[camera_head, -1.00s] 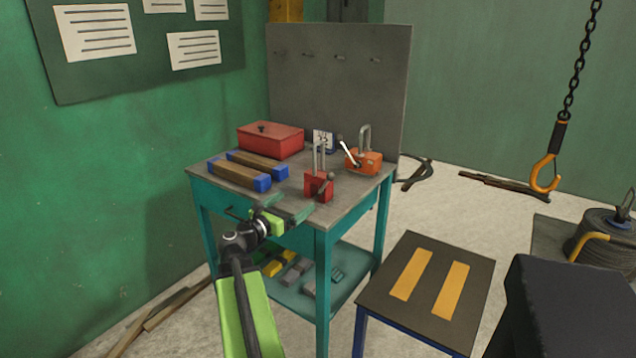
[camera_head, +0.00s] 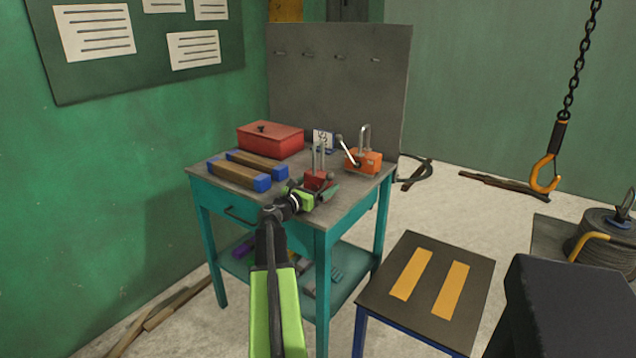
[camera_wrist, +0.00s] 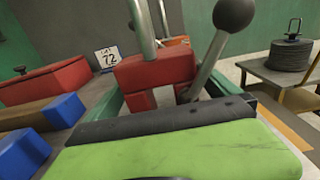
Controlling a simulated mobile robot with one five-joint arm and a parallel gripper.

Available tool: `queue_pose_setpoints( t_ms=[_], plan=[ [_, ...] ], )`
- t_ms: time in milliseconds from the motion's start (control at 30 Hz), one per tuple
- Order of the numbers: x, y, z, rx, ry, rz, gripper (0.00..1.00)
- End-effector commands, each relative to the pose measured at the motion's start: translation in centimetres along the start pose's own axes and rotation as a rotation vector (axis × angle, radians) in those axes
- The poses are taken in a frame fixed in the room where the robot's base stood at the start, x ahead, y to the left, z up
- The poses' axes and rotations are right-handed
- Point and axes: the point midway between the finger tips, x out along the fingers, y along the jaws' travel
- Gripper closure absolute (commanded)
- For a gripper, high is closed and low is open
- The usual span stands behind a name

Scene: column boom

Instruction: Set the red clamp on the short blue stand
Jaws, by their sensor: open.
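The red clamp (camera_head: 317,179) with its upright metal bars stands on the front right part of the teal workbench (camera_head: 345,193). In the wrist view, the clamp (camera_wrist: 155,70) is straight ahead, with a black ball-ended lever leaning to the right. My gripper (camera_head: 313,191) is open at the clamp. Its green fingers show on either side of the clamp's lower part; I cannot tell whether they touch it. My gripper partly hides the clamp's base in the head view. The short blue stand (camera_head: 438,325) is right of the bench, its dark top bare except for two yellow stripes.
An orange clamp-like device (camera_head: 364,161) stands behind the red clamp, beside a number card (camera_head: 323,140). A red box (camera_head: 270,140) and two blue-ended wooden blocks (camera_head: 240,176) are to the left. A chain hook (camera_head: 545,172) hangs at the right.

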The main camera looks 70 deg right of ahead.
Motion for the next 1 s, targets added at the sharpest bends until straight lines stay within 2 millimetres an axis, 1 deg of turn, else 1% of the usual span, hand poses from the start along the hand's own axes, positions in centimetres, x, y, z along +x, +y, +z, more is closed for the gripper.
queue_pose_setpoints(
  t_ms=[33,200,900,1000],
  plan=[
    [0.39,0.02,0.0,0.0,0.0,-0.001,0.0],
    [0.29,-0.06,0.0,0.0,0.0,0.0,0.0],
    [0.25,-0.06,-0.01,0.0,0.0,0.0,0.91],
    [0.24,-0.05,0.08,-0.003,-0.002,0.0,0.91]
  ],
)
